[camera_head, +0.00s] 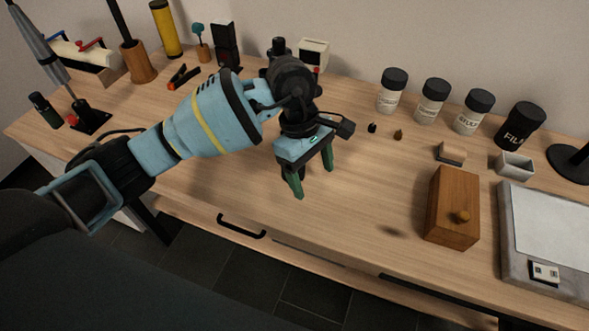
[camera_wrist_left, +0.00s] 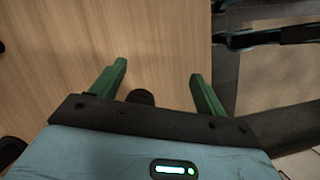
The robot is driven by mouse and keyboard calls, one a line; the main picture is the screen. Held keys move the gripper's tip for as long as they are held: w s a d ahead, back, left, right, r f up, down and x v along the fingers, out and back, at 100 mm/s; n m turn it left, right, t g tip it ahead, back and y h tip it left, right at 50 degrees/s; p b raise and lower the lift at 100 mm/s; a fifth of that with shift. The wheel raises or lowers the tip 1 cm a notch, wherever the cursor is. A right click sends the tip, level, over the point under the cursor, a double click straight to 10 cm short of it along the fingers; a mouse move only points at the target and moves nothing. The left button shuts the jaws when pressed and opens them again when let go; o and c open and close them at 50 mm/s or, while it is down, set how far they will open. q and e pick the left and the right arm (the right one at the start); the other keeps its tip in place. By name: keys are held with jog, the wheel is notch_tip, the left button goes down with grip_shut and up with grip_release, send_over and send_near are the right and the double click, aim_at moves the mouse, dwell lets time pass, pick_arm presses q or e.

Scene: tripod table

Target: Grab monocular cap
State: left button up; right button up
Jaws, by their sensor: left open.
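My left gripper (camera_head: 313,180) is open above the middle of the wooden table, fingers pointing down. In the left wrist view its two green fingers (camera_wrist_left: 160,77) stand wide apart with nothing gripped between their tips. A dark rounded thing (camera_wrist_left: 140,97) shows between the fingers, partly hidden by the palm edge; I cannot tell whether it is the monocular cap. A small black piece (camera_head: 372,128) and a small brown piece (camera_head: 398,134) lie on the table to the right of the gripper. I cannot clearly identify a monocular or its cap. My right gripper is not in view.
Several black-lidded jars (camera_head: 432,102) stand along the wall. A wooden box with a knob (camera_head: 453,208) and a grey slab (camera_head: 545,272) are at the right. Pliers (camera_head: 184,76), a yellow tube (camera_head: 166,29) and a wooden cup (camera_head: 138,63) are at the left. The front middle is clear.

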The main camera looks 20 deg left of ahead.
pick_arm(q)
jog(key=w+a+r+y, duration=0.1)
jog(key=a, duration=0.1)
jog(key=w+a+r+t+y, duration=0.1)
jog(key=a, duration=0.1)
jog(key=w+a+r+y, duration=0.1)
jog(key=w+a, duration=0.1)
jog(key=shift+w+d+f, duration=0.1)
jog(key=shift+f, duration=1.85)
jog(key=shift+d+f, duration=0.1)
jog(key=shift+f, duration=1.8)
jog(key=c, duration=1)
